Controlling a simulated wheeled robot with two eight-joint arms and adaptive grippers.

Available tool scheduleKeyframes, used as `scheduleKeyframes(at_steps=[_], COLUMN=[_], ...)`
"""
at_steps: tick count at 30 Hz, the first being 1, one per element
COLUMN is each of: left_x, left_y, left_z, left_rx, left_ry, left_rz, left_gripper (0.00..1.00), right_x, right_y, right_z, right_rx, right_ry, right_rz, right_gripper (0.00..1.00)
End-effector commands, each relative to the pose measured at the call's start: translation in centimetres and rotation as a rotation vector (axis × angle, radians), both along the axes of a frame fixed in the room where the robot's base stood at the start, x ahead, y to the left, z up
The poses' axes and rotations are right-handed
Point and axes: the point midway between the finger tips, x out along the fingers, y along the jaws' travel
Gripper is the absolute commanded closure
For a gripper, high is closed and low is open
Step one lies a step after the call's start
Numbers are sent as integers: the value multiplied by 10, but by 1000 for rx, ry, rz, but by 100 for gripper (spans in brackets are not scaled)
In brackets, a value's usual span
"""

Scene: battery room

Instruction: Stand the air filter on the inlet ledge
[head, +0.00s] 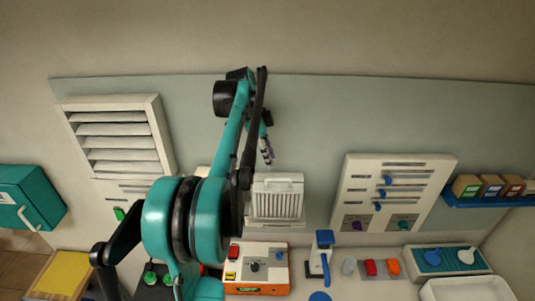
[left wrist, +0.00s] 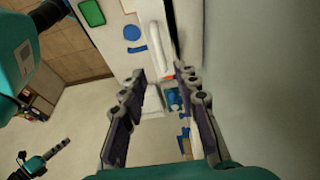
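The air filter (head: 277,197) is a white pleated block with a pale frame. In the head view it stands upright against the back panel, just right of my left arm. A pale ledge (head: 275,223) shows along its foot; I cannot tell whether this is the inlet ledge. My left gripper (head: 266,150) is above the filter and apart from it. In the left wrist view its two fingers (left wrist: 165,115) are spread with nothing held between them. I cannot pick out the filter there. What looks like my right gripper (left wrist: 45,160) shows at the lower left, its fingers unclear.
A louvred vent (head: 115,135) is on the wall at left, with a teal box (head: 30,197) beyond it. An orange-edged control box (head: 257,268) sits below the filter. A slider panel (head: 390,190), a blue-handled tool (head: 322,255) and a white tray (head: 468,289) are at right.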

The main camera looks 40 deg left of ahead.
Motion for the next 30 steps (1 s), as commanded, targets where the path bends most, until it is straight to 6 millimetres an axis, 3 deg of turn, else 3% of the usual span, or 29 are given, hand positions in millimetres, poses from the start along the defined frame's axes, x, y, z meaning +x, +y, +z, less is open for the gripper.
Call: scheduleKeyframes(at_steps=[4,11,14,20,24,30], left_x=[-3,-4,-7,-34,-69,-120], left_y=[3,-5,-34,-135,-198,-258], left_z=[14,19,17,-4,-35,-88], left_rx=[0,5,25,74,62,-34], left_ry=[0,2,3,-41,-120,-238], left_rz=[0,15,74,326,518,735], left_gripper=[69,69,69,69,69,69], right_x=[0,0,0,0,0,0], right_y=[0,0,0,0,0,0], right_z=[-1,-1,-1,-1,-2,-2], right_rx=[0,0,0,0,0,0], right_ry=[0,0,0,0,0,0], right_rz=[0,0,0,0,0,0], right_gripper=[100,100,100,100,100,100])
